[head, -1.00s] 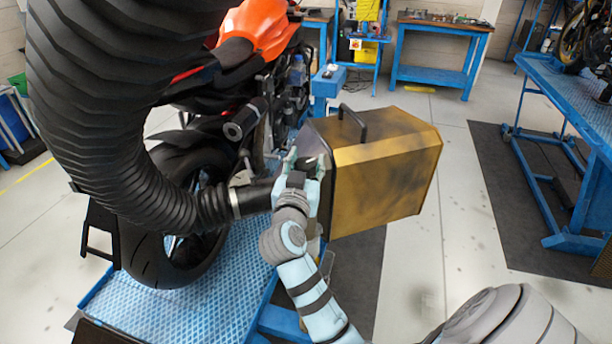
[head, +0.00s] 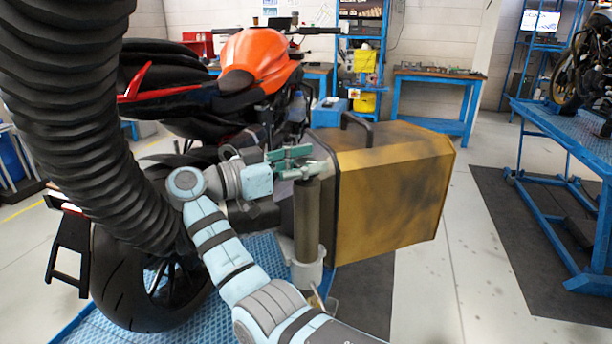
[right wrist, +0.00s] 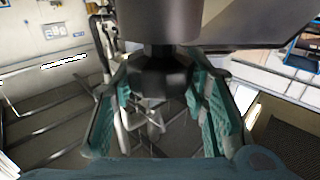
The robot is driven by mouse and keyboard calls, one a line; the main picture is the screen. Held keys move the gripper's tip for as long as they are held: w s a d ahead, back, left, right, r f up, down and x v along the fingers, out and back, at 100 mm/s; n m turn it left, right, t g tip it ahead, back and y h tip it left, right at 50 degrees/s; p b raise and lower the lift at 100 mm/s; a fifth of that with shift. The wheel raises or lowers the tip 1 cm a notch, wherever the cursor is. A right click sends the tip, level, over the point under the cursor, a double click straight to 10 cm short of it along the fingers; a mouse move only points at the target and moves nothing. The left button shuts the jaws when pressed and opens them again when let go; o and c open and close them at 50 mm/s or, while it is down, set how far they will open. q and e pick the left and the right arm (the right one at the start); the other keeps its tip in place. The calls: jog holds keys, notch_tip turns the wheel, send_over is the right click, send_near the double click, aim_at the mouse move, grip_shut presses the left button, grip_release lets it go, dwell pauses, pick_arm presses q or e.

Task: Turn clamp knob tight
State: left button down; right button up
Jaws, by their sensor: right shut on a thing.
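The clamp knob (right wrist: 160,75) shows in the right wrist view as a dark, faceted knob under a grey cylindrical part (right wrist: 158,20). My right gripper (right wrist: 160,110) has its teal fingers on both sides of the knob and is shut on it. In the head view my right gripper (head: 292,160) points right, at the top of an upright grey cylinder (head: 307,222); the knob cannot be made out there. The black ribbed hose (head: 85,120) hangs from the upper left, its lower end hidden behind my right arm. My left gripper is not in view.
A large yellow-brown box (head: 392,190) with a black handle stands just right of the gripper. The orange and black motorcycle (head: 258,62) is behind, its rear tyre (head: 135,290) at lower left. Open floor (head: 450,290) lies right of the box.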

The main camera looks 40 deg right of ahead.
jog(key=shift+f+m+g+y+b, duration=0.1)
jog(key=shift+m+g+y+b, duration=0.2)
jog(key=shift+m+g, duration=0.7)
jog(key=shift+g, duration=0.5)
jog(key=o, duration=1.2)
jog(key=shift+n+t, duration=0.3)
jog(key=shift+t, duration=0.2)
